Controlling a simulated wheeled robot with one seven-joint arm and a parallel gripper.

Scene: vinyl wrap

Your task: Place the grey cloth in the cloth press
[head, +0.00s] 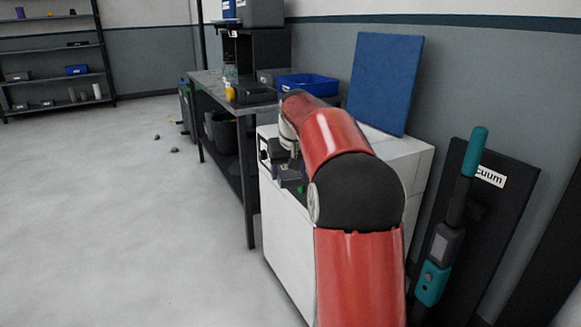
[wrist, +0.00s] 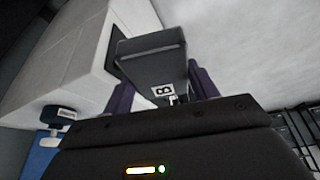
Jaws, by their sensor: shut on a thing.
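My gripper (wrist: 165,92) has its two purple fingers on either side of a dark grey, box-shaped thing (wrist: 155,58) with a small white label, and is shut on it. I cannot tell whether this is the grey cloth. Its far end is close to a dark patch on a white cabinet (wrist: 75,55); I cannot tell if they touch. In the head view my gripper (head: 279,170) is at the left side of the white cabinet (head: 290,235), partly hidden by my red arm. I cannot pick out a cloth press for certain.
A blue panel (head: 385,84) leans on the wall above the cabinet. A dark workbench (head: 215,80) with a blue bin (head: 308,84) stands behind. A teal vacuum (head: 433,282) on a black board is at the right. The floor (head: 120,220) at the left is mostly clear.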

